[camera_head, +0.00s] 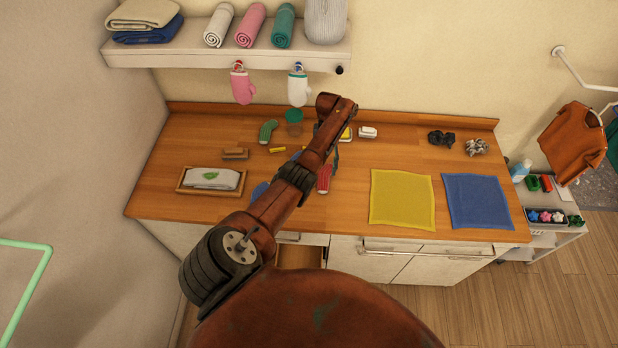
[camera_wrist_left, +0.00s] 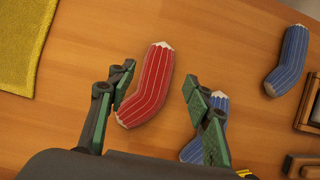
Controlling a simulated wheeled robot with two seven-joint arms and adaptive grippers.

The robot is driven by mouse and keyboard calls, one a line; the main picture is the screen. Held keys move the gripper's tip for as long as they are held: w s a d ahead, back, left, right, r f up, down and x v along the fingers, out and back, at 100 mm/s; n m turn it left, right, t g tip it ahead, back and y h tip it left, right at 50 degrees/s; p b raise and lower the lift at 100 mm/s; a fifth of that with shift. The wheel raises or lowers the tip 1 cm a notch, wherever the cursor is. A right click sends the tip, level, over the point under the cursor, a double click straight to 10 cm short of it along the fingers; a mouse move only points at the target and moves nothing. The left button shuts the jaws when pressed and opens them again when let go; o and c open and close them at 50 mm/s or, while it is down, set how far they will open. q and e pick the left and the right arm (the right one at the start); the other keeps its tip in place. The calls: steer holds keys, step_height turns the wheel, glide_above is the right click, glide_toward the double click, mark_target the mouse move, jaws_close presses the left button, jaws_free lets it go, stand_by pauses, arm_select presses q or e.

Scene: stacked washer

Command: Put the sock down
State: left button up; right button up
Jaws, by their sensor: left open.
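A red striped sock (camera_head: 323,180) with white ends lies on the wooden counter (camera_head: 360,150). In the left wrist view the red sock (camera_wrist_left: 150,85) shows whole, between the two spread fingers of my left gripper (camera_wrist_left: 158,80). In the head view my left gripper (camera_head: 333,158) points down near that sock, partly hidden by my own arm. It is open and holds nothing. One blue striped sock (camera_wrist_left: 287,62) lies to the right in the wrist view. Another blue sock (camera_wrist_left: 215,105) is partly hidden behind a finger. My right gripper is not in view.
A yellow cloth (camera_head: 402,200) and a blue cloth (camera_head: 478,202) lie flat at right. A green sock (camera_head: 267,131) and a wooden tray with folded cloth (camera_head: 212,179) are at left. A shelf (camera_head: 225,58) hangs above. A drawer (camera_head: 300,257) stands open below.

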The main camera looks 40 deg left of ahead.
mark_target(323, 185)
arm_select(q)
steer(key=shift+o, duration=1.2)
steer(key=shift+x, duration=1)
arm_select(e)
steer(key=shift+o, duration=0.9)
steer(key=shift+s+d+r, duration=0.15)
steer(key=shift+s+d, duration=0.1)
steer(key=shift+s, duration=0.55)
arm_select(q)
steer(key=p+x, duration=0.1)
steer(key=x, duration=0.3)
steer(key=shift+s+d+f, duration=0.1)
steer(key=shift+f, duration=0.05)
steer(key=shift+s+d+f, duration=0.1)
steer(key=shift+f, duration=0.4)
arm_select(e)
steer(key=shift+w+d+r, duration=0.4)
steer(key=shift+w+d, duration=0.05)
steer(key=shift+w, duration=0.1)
arm_select(q)
steer(key=shift+c, duration=0.5)
steer(key=c, duration=0.7)
steer(key=shift+c, duration=1.4)
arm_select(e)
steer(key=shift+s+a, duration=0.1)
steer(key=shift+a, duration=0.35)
arm_select(q)
steer(key=shift+r, duration=0.1)
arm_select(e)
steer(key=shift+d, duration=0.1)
